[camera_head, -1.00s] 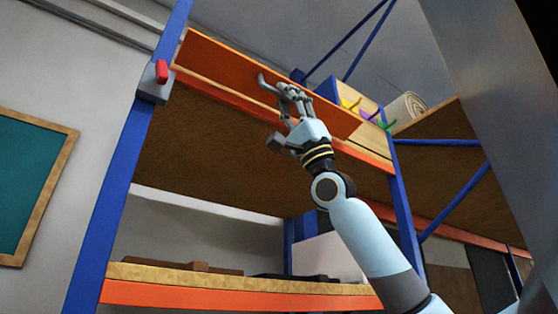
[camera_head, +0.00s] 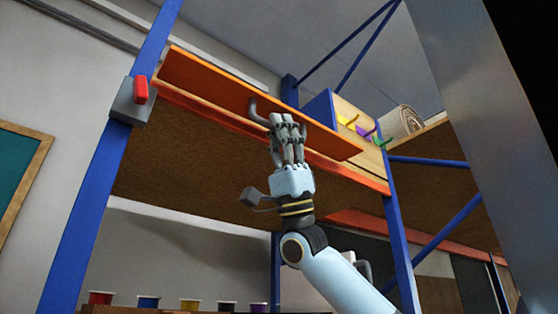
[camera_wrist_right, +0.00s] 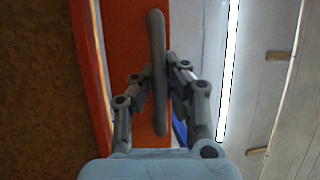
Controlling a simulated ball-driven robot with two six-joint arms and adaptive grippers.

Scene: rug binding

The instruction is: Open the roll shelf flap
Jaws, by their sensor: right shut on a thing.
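The roll shelf flap (camera_head: 210,84) is a long orange panel along the front of the upper shelf. It is tilted, seen from below. A grey bar handle (camera_head: 256,110) is on the flap and shows upright in the right wrist view (camera_wrist_right: 157,40). My right gripper (camera_head: 286,128) is shut on the handle, with its fingers on both sides of it in the wrist view (camera_wrist_right: 156,84). A red latch (camera_head: 141,90) sits on a grey block on the left blue post. My left gripper is not in view.
Blue posts (camera_head: 110,170) frame the rack on both sides. Behind the flap's right end are a wooden board with coloured hooks (camera_head: 362,130) and a rolled rug (camera_head: 402,120). Several coloured cups (camera_head: 148,301) line the lower shelf. A grey column stands at right.

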